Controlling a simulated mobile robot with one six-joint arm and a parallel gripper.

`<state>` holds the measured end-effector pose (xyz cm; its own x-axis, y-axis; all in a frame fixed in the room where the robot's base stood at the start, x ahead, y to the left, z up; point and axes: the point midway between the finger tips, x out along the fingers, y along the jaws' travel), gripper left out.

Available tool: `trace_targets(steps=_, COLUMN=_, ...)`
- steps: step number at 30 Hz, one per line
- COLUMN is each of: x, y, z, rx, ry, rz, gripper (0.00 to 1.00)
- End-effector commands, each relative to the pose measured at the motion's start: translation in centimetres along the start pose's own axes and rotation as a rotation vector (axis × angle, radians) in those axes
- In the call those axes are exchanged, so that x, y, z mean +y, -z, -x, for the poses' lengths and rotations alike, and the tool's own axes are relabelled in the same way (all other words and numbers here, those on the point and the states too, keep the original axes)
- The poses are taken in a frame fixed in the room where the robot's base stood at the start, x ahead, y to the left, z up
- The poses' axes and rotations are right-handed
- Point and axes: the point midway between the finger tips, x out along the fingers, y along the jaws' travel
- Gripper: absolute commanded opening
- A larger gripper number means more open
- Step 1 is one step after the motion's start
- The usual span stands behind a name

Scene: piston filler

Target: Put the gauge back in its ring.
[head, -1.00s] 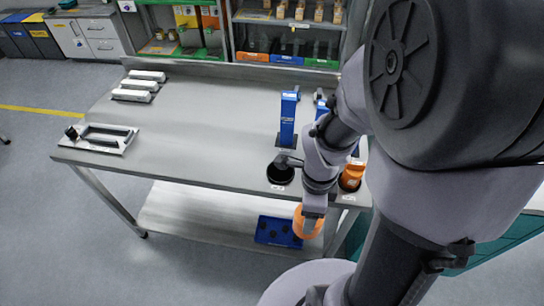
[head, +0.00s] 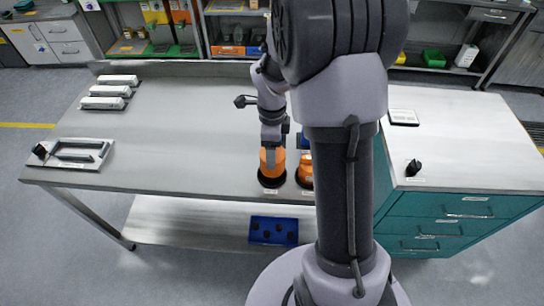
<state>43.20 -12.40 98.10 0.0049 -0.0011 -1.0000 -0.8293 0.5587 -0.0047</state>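The orange gauge (head: 264,163) is at my gripper (head: 271,155), upright at the black ring (head: 271,182) near the table's front edge. From this angle I cannot tell whether it is seated in the ring or just above it. My gripper points down from above, and its grey fingers overlap the gauge's upper part; it appears shut on it. The far finger is hidden. A second orange gauge (head: 305,172) stands in its own black ring just to the right, partly covered by my arm.
The steel table (head: 185,130) is clear left of my gripper. White bars (head: 108,91) and a framed plate (head: 78,153) lie at its left. A blue bin (head: 273,230) sits on the lower shelf. A teal drawer cabinet (head: 455,215) stands right.

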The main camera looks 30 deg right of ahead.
Motion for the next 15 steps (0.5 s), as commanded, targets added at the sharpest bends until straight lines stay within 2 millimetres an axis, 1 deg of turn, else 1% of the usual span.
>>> trace_targets(steps=1, x=0.3, y=0.1, z=-1.7, rx=0.002, ry=-0.007, rz=-0.001, gripper=0.11)
trace_targets(steps=3, x=0.2, y=0.1, z=-3.1, rx=0.002, ry=-0.006, rz=-0.002, gripper=0.11)
trace_targets(steps=4, x=0.2, y=0.1, z=-3.3, rx=0.001, ry=-0.006, rz=-0.002, gripper=0.11)
trace_targets(steps=10, x=0.2, y=0.1, z=-3.0, rx=0.001, ry=-0.004, rz=-0.001, gripper=0.11)
trace_targets(steps=14, x=0.2, y=0.1, z=-3.5, rx=0.001, ry=-0.004, rz=-0.001, gripper=0.11)
trace_targets(steps=15, x=0.3, y=0.1, z=-3.3, rx=0.001, ry=-0.004, rz=-0.001, gripper=0.76)
